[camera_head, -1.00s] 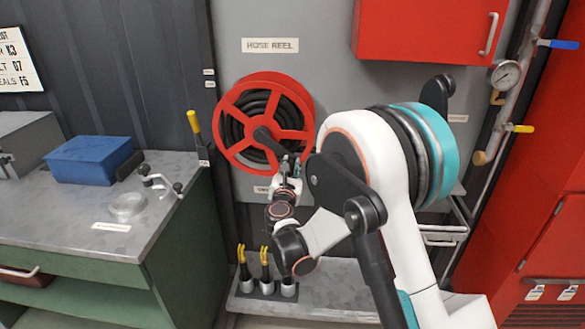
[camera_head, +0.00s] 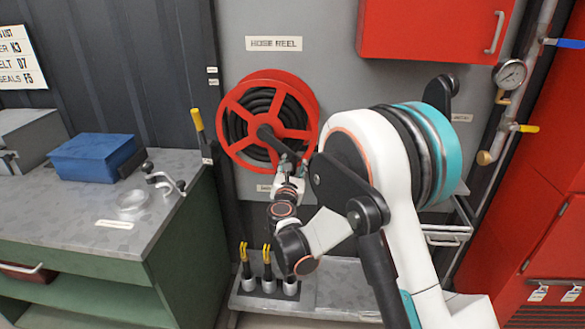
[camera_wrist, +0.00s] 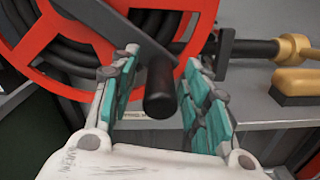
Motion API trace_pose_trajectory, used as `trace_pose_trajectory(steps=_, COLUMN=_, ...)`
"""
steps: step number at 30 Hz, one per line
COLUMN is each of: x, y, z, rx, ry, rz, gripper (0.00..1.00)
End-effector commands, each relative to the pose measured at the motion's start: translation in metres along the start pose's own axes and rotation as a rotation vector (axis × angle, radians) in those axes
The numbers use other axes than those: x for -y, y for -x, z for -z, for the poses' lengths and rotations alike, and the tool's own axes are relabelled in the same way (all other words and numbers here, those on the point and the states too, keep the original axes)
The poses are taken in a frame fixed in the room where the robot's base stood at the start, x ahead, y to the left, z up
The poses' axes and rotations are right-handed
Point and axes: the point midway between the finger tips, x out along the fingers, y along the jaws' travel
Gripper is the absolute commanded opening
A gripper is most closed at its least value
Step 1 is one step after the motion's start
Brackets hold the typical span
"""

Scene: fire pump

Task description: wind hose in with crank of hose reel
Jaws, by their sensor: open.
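The red hose reel (camera_head: 246,97) with black hose wound inside is mounted on the grey wall under the HOSE REEL label. Its dark crank arm (camera_head: 269,138) runs from the hub down to the right. In the wrist view the black crank handle (camera_wrist: 159,88) points toward me and sits between the two teal-padded fingers of my gripper (camera_wrist: 158,95). The fingers are open, with a gap on both sides of the handle. In the head view my gripper (camera_head: 289,168) is at the reel's lower right, and the arm partly hides that area.
A workbench (camera_head: 75,226) with a blue box (camera_head: 92,158) and a small vise stands at left. A low shelf (camera_head: 335,285) with yellow-handled tools lies below the reel. A brass nozzle (camera_wrist: 292,48) shows at right in the wrist view. A red cabinet (camera_head: 430,30) hangs above.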

Motion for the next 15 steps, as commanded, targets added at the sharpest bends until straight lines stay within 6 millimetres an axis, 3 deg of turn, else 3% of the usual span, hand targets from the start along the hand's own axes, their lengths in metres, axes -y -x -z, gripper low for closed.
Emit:
trace_pose_trajectory(steps=5, x=-0.001, y=0.01, z=0.0, rx=0.0, ry=0.0, rz=-0.001, gripper=0.43)
trace_pose_trajectory(steps=15, x=-0.001, y=0.076, z=0.0, rx=-0.001, ry=0.0, rz=-0.003, gripper=0.43)
